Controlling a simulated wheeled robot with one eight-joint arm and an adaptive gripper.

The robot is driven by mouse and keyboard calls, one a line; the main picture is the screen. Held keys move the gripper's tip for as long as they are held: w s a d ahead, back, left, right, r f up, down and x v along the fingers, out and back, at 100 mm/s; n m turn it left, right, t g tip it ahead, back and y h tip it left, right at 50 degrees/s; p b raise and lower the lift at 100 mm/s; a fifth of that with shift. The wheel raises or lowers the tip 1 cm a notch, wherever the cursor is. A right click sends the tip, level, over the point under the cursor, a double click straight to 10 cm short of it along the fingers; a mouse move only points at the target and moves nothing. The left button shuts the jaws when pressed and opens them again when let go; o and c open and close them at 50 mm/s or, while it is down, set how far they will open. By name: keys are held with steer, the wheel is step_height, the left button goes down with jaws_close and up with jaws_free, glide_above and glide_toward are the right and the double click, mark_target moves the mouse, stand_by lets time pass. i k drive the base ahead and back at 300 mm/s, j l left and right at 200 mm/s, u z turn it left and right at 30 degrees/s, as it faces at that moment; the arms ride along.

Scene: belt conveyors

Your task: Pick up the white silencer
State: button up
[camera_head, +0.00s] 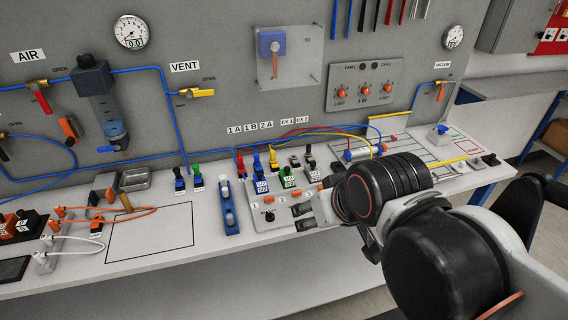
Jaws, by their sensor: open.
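A blue block (229,222) stands upright on the bench, left of the numbered valve panel. Small white pieces sit on it, and the upper one (225,191) looks like the white silencer, though it is too small to be sure. My gripper (300,215) is at the front of the valve panel, to the right of the blue block and apart from it. It is open, and I see nothing held in it. My arm hides part of the panel and the bench behind it.
Colored valves (285,178) with tubes stand behind my gripper. Left of the blue block are green and blue fittings (197,178) and a black outlined square (150,235) of clear bench. A grey back panel (225,100) with gauges rises behind.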

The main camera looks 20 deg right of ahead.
mark_target(225, 189)
steer(key=i+l, duration=0.3)
steer(key=l, duration=0.15)
steer(key=i+l+u, duration=0.1)
steer(key=i+l, duration=0.25)
steer(key=k+l, duration=0.05)
steer(key=l, duration=0.05)
